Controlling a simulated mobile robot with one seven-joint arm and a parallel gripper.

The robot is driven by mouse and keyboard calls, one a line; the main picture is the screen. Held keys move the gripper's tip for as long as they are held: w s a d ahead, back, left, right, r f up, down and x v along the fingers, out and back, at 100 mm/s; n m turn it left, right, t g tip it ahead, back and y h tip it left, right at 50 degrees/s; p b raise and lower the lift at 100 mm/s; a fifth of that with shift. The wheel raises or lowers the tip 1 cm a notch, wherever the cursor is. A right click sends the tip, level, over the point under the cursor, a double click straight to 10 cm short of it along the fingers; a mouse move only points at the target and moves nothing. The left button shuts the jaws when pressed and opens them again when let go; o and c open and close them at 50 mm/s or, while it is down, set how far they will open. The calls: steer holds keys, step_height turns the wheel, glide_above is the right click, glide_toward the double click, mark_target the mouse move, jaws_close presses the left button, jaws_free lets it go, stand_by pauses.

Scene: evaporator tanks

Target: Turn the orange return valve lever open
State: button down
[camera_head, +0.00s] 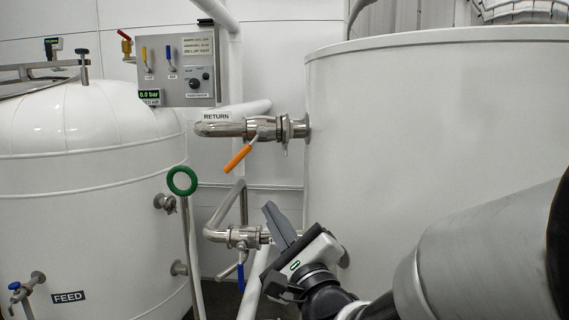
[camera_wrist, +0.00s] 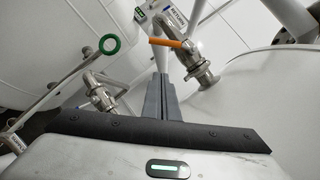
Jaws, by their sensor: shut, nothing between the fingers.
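The orange return valve lever (camera_head: 238,158) hangs from the steel valve on the pipe marked RETURN (camera_head: 216,117), slanting down to the left. The valve body (camera_head: 262,128) joins the large white tank. The lever also shows in the wrist view (camera_wrist: 166,43), beyond the fingertips. My gripper (camera_head: 270,208) is below and right of the lever in the head view, apart from it. Its dark fingers are together and empty; in the wrist view they point up toward the valve (camera_wrist: 160,78).
The large white tank (camera_head: 430,130) fills the right. A lower steel valve with a blue lever (camera_head: 241,277) sits left of my gripper. A green ring handle (camera_head: 182,181) stands by the FEED tank (camera_head: 90,170). A control panel (camera_head: 178,70) hangs behind.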

mark_target(244, 150)
steer(key=s+a+r+p+x, duration=0.1)
steer(key=p+x, duration=0.2)
steer(key=x, duration=0.9)
steer(key=shift+a+r, duration=0.45)
steer(key=shift+a, duration=0.05)
steer(key=shift+a+f, duration=0.1)
steer(key=shift+a+r+m+b, duration=0.15)
steer(key=shift+r+m+b, duration=0.05)
steer(key=shift+m+b, duration=0.35)
